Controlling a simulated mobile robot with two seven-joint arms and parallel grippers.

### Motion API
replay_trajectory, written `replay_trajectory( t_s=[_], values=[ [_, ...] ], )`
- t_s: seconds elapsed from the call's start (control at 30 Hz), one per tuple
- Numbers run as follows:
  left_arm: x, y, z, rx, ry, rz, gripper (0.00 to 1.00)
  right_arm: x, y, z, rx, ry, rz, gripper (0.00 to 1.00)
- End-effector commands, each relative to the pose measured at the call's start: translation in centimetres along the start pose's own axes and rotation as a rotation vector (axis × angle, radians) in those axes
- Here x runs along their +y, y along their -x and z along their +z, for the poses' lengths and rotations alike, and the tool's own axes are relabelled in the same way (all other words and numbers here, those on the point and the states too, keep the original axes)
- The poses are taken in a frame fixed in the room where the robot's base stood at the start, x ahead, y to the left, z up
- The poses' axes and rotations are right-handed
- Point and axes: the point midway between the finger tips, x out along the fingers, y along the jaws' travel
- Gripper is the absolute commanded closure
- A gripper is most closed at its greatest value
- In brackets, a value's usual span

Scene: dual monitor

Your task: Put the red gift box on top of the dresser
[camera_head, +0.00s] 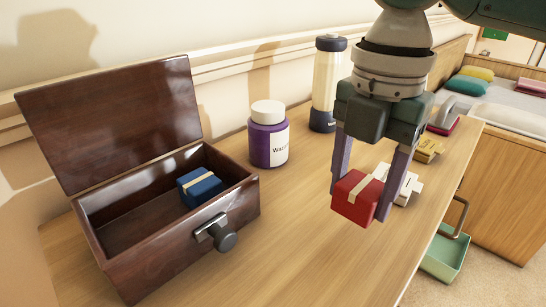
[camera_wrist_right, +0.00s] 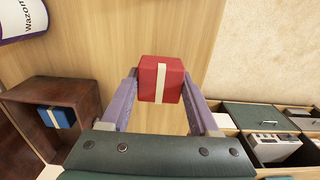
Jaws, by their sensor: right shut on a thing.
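A red gift box (camera_head: 356,199) with a cream ribbon is held between the purple fingers of my right gripper (camera_head: 362,192). The box hangs above the wooden dresser top (camera_head: 290,245), to the right of an open wooden chest. In the right wrist view the red box (camera_wrist_right: 160,79) sits between the fingertips of the right gripper (camera_wrist_right: 160,88), with the wooden surface behind it. How far it is above the surface is hard to tell. My left gripper is not in view.
An open dark wooden chest (camera_head: 155,260) holds a blue gift box (camera_head: 200,187). A purple bottle (camera_head: 268,138) and a tall bottle (camera_head: 325,90) stand behind. White (camera_head: 408,186) and yellow (camera_head: 428,149) objects lie at right. The front centre is clear. A green drawer (camera_head: 446,255) is open below.

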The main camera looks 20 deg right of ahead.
Motion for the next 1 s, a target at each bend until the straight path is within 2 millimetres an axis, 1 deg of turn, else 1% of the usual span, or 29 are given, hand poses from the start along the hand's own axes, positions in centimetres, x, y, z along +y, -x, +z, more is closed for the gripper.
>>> replay_trajectory(
  t_s=[0.03, 0.17, 0.4, 0.47, 0.67, 0.8, 0.83, 1.0],
  values=[
    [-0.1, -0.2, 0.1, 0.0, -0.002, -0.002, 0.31, 0.0, -0.6, -0.1, 0.001, 0.0, -0.001, 0.92],
    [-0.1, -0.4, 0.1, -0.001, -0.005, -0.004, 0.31, 0.0, -1.4, 0.0, 0.001, -0.001, -0.001, 0.92],
    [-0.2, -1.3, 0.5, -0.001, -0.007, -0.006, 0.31, 0.0, -4.9, 0.0, 0.0, 0.0, -0.001, 0.92],
    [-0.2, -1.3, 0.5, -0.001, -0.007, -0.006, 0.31, 0.0, -5.2, 0.0, 0.0, -0.001, -0.001, 0.92],
    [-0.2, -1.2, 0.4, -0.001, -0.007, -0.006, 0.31, 0.0, -5.1, 0.0, 0.0, 0.0, 0.0, 0.92],
    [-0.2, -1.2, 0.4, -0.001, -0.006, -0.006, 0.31, 0.0, -5.4, -0.1, 0.001, 0.0, 0.0, 0.92],
    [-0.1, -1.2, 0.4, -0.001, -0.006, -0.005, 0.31, 0.0, -5.4, 0.0, 0.0, 0.0, 0.001, 0.35],
    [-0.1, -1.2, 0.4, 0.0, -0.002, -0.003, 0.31, 0.0, -5.4, 0.0, 0.0, 0.0, 0.0, 0.16]
  ],
)
